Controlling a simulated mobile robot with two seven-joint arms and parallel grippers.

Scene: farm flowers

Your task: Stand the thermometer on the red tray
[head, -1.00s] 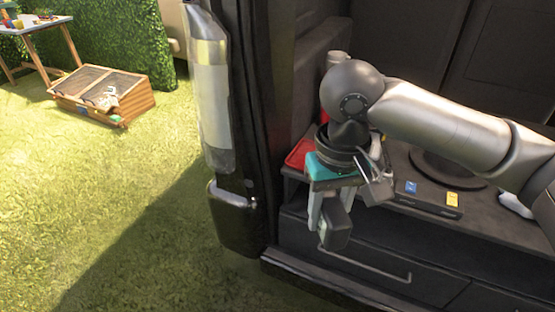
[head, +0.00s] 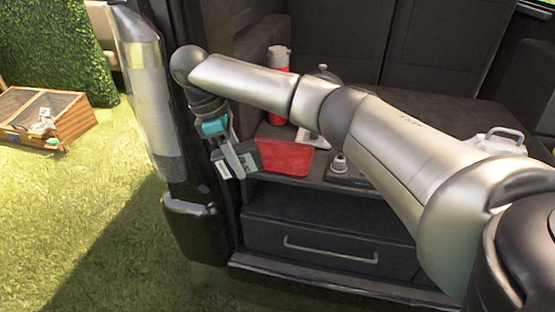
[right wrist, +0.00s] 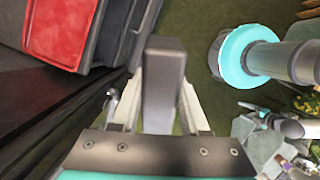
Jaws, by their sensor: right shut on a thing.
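The red tray (head: 285,157) lies flat on the dark vehicle shelf, near its left front corner. It also shows at the upper left of the right wrist view (right wrist: 58,32). My right gripper (head: 230,163) is shut on the thermometer (head: 246,158), a dark grey block with a small display facing the head camera. The gripper holds it in the air just left of the tray, beside the shelf edge. In the right wrist view the thermometer (right wrist: 163,88) sits between the two pale fingers, over the grass and apart from the tray.
A red bottle (head: 278,85) stands behind the tray. A black device with a knob (head: 340,163) sits to its right. A white jug (head: 498,140) is farther right. The vehicle's door pillar (head: 150,90) is close on the left, and a drawer (head: 330,240) lies below the shelf.

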